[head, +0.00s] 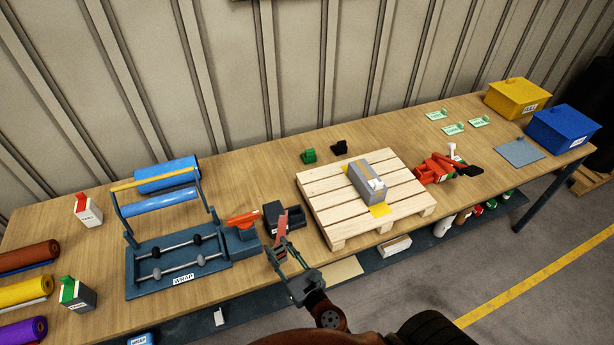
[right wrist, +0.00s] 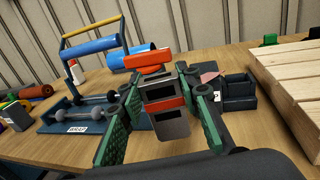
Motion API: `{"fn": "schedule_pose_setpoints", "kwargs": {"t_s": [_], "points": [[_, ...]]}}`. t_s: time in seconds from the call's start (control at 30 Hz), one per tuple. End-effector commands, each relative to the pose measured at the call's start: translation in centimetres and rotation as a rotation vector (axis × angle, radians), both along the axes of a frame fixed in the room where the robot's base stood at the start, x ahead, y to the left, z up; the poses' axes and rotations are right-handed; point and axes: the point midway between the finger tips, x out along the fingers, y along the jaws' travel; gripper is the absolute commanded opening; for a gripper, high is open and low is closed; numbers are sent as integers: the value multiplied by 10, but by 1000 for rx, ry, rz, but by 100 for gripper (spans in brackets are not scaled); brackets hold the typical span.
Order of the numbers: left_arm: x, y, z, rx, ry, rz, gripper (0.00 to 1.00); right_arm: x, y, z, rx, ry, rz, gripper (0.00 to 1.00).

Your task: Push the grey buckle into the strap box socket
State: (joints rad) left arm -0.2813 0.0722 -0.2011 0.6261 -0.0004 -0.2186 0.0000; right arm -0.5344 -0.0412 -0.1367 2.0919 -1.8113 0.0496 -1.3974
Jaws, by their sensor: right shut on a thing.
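My right gripper (head: 284,252) is shut on the grey buckle, above the front edge of the table. In the right wrist view the grey buckle (right wrist: 170,127), with a red band across it, sits between the green-padded fingers of my right gripper (right wrist: 165,106). A dark box (head: 272,211), which looks like the strap box, stands on the table just beyond the gripper; it also shows in the right wrist view (right wrist: 238,88), partly behind the right finger. The buckle is apart from its visible part; I cannot make out the socket opening. My left gripper is not in view.
The blue wrap stand (head: 150,262) with its roller is left of the gripper, with an orange handle (head: 242,218) close by. A wooden pallet (head: 322,205) carrying a grey carton (head: 362,184) stands to the right. Red tool (head: 432,172) and bins (head: 515,98) lie farther right.

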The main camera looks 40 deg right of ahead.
Motion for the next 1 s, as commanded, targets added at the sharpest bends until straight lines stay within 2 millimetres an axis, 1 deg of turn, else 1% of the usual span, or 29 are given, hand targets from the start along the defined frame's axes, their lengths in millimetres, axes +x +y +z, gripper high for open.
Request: {"fn": "schedule_pose_setpoints", "kwargs": {"t_s": [0.03, 0.07, 0.1, 0.17, 0.2, 0.3, 0.4, 0.5, 0.6, 0.7, 0.8, 1.0], "points": [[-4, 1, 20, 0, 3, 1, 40, 19, -11, 11, -8, -4, -11, 0], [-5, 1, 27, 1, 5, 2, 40, 29, -20, 12, -10, -3, -24, 0], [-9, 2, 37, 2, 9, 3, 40, 45, -34, 14, -13, -1, -41, 0], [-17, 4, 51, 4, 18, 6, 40, 68, -56, 19, -16, -1, -74, 0], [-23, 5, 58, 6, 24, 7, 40, 82, -72, 21, -16, 0, -97, 0], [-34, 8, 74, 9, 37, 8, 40, 113, -106, 30, -14, -2, -149, 0], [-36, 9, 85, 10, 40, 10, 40, 136, -132, 40, -8, -7, -190, 0], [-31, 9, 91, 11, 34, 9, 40, 151, -149, 45, -2, -8, -217, 0], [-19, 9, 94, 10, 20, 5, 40, 158, -158, 48, 1, -10, -231, 0], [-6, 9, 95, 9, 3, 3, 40, 160, -160, 48, 2, -11, -234, 0], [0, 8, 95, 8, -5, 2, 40, 161, -159, 47, 3, -11, -233, 0], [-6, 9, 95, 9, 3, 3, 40, 160, -158, 48, 2, -11, -231, 0]]}}
